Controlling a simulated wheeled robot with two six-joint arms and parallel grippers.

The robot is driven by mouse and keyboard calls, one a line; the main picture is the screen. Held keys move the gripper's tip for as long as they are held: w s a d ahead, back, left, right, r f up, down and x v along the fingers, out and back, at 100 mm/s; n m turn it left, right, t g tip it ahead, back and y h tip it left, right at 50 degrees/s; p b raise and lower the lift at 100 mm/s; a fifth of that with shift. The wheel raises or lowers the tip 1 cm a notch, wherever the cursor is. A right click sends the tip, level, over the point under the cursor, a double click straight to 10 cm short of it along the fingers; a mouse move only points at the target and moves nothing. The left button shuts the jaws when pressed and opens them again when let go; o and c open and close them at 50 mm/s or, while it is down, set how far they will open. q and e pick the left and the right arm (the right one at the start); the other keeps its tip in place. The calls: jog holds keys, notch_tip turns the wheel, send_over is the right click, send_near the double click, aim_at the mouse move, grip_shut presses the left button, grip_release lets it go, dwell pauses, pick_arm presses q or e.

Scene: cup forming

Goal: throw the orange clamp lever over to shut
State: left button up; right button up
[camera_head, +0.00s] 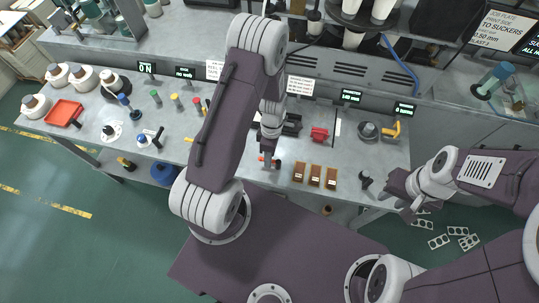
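An orange-yellow lever-like handle (391,131) is on the right part of the grey bench, beside a dark round fitting (367,130). It looks like the orange clamp lever; whether it stands open or shut is too small to tell. My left gripper (268,160) points down at the bench's middle, well left of that handle, close to a small orange-red part (276,164). Its fingers are too small to read. My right gripper (386,194) is at the bench's front right edge, nearer to me than the handle and apart from it. Its finger gap is unclear.
Three brown blocks (315,176) lie in a row near the front edge. A red part (319,134) sits behind them. A small dark upright thing (365,182) stands left of my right gripper. Several coloured knobs (175,101) and an orange tray (64,113) are at the left.

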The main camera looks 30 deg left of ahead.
pick_arm(q)
grip_shut()
jog(key=shift+w, duration=0.1)
dwell(1.2)
